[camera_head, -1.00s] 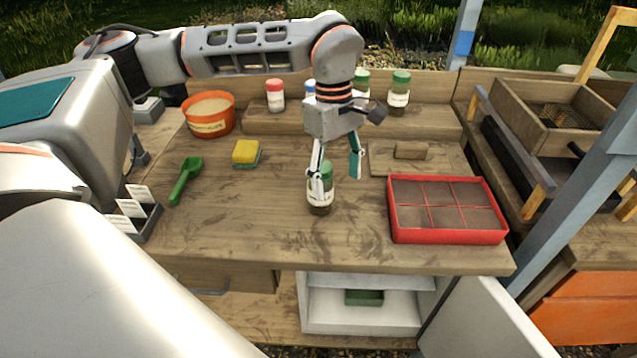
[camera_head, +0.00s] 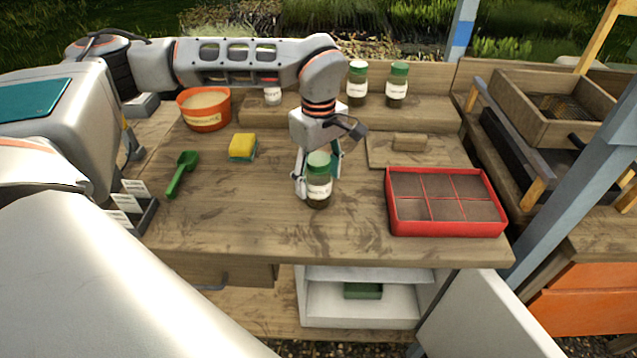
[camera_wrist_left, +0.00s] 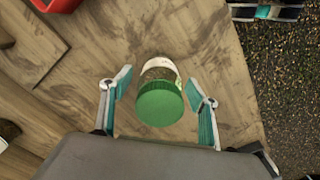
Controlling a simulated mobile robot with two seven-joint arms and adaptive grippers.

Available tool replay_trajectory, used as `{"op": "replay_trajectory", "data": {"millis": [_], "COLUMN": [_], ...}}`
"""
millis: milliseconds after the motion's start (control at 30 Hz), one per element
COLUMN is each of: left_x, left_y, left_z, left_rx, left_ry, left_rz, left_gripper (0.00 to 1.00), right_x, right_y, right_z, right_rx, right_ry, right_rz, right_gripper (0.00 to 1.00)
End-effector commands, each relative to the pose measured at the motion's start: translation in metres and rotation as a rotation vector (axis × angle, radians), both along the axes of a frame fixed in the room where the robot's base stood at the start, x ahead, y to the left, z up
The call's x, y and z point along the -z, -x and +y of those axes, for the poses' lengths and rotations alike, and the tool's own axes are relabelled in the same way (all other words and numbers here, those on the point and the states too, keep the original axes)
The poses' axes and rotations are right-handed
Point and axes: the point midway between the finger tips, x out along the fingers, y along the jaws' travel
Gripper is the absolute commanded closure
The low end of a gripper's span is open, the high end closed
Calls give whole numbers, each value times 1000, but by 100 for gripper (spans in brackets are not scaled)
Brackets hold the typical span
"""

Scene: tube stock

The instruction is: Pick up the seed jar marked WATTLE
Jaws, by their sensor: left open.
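A seed jar (camera_head: 319,188) with a green lid and a white label stands upright on the middle of the wooden bench. Its label text is too small to read surely. In the left wrist view the jar (camera_wrist_left: 160,97) shows its green lid between the two fingers. My left gripper (camera_head: 318,178) is open, with its fingers low on either side of the jar. In the left wrist view there are gaps between the jar and both fingers of the gripper (camera_wrist_left: 160,92). My right gripper is not in view.
Two green-lidded jars (camera_head: 357,85) (camera_head: 397,86) and a red-lidded jar (camera_head: 272,93) stand on the back shelf. A red seed tray (camera_head: 447,229) lies to the right. An orange pot (camera_head: 206,118), a sponge (camera_head: 243,147) and a green scoop (camera_head: 181,173) are on the left.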

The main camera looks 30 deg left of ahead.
Motion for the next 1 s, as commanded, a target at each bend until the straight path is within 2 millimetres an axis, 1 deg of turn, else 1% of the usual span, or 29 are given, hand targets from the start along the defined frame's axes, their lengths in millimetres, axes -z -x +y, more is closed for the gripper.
{"op": "replay_trajectory", "data": {"millis": [133, 167, 200, 267, 300, 333, 633, 767, 867, 967, 1000], "left_x": [0, -1, -1, -1, -1, -1, -2, -7, -15, -30, -38], "left_y": [0, 0, 0, 0, 0, 0, -1, -1, -2, -2, -2], "left_z": [0, 0, 0, 0, 0, 0, 0, 0, 0, 0, 0], "left_rx": [0, 0, 0, 0, 1, 1, 1, 1, 1, 0, 0], "left_ry": [0, 0, 0, 0, 0, 0, 1, 1, 2, 1, 1], "left_rz": [-1, -1, -1, -1, -1, -1, -2, -4, -6, -7, -8], "left_gripper": [40, 42, 53, 68, 79, 87, 87, 87, 87, 87, 87], "right_x": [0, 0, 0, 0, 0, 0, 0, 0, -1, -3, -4], "right_y": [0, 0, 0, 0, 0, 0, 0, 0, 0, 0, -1], "right_z": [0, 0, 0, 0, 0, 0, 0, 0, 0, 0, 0], "right_rx": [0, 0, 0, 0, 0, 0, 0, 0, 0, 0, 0], "right_ry": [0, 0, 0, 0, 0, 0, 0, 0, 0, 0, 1], "right_rz": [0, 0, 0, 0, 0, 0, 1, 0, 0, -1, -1], "right_gripper": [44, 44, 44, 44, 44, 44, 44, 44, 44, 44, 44]}}
